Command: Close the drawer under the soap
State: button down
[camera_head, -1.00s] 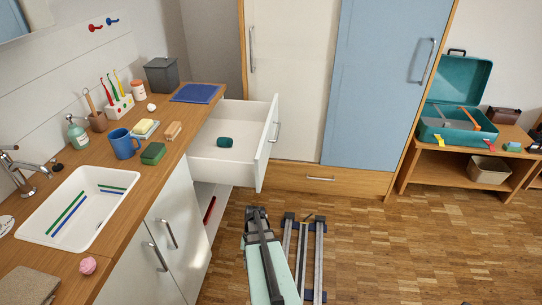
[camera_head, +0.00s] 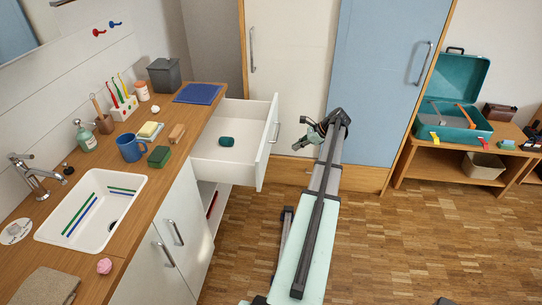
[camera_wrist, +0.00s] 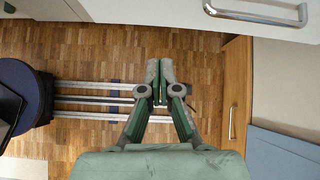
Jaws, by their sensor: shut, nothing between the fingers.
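The white drawer (camera_head: 264,150) under the wooden counter is pulled far open, with a bar handle (camera_head: 274,132) on its front. A dark green item (camera_head: 226,141) lies inside it. In the wrist view, the drawer front (camera_wrist: 185,12) and its handle (camera_wrist: 262,14) show along the top edge. My gripper (camera_head: 303,134) is to the right of the drawer front, apart from the handle. In the wrist view my gripper (camera_wrist: 160,80) is shut and empty.
The counter (camera_head: 185,150) also holds a blue mug (camera_head: 132,147), a soap-type bottle (camera_head: 85,136) and a sink (camera_head: 112,230). A tall blue door (camera_head: 385,80) stands behind my arm. A wooden bench (camera_head: 440,165) with a teal toolbox (camera_head: 455,110) is at right. The floor at right is mostly clear.

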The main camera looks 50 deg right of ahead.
jog(key=w+a+f+p, duration=0.1)
jog(key=w+a+f, duration=0.1)
jog(key=w, duration=0.3)
jog(key=w+a+f+m+p, duration=0.1)
jog(key=w+a+f+p, duration=0.1)
jog(key=w+f, duration=0.3)
jog(key=shift+a, duration=0.75)
